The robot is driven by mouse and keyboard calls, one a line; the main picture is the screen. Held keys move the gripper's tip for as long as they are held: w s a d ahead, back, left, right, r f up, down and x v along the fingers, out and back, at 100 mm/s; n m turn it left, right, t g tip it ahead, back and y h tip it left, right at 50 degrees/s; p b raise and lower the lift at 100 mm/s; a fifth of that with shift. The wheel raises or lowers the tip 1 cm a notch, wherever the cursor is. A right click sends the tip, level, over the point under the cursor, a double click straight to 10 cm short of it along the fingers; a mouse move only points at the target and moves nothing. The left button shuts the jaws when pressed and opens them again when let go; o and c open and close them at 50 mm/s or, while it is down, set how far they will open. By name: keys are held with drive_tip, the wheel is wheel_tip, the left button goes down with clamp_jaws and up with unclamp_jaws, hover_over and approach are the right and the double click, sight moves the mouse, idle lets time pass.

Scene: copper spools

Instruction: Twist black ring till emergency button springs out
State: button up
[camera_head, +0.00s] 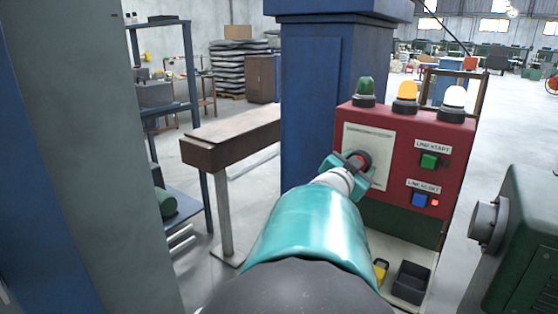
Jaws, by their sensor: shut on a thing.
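A red control box (447,143) stands right of centre, with a pale plate (372,137) on its left front. The emergency button (363,158) shows as a red cap with a dark rim in front of that plate. My gripper (352,163) has its teal fingers around the button, shut on its dark ring. The ring is mostly hidden by the fingers and my wrist. I cannot tell from here whether the button is in or out. A green button (429,161) and a blue button (419,200) sit on the right side of the box.
Green, orange and white lamps (407,91) stand on top of the box. A blue column (312,120) rises close behind my arm. Green machinery (525,240) stands near on the right. A black bin (411,282) lies below the box. A wooden bench (232,140) is at left.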

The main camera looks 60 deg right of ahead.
drive_tip(key=shift+m, duration=0.4)
drive_tip(key=o, duration=0.9)
drive_tip(key=shift+a, duration=0.15)
drive_tip(key=shift+o, duration=0.3)
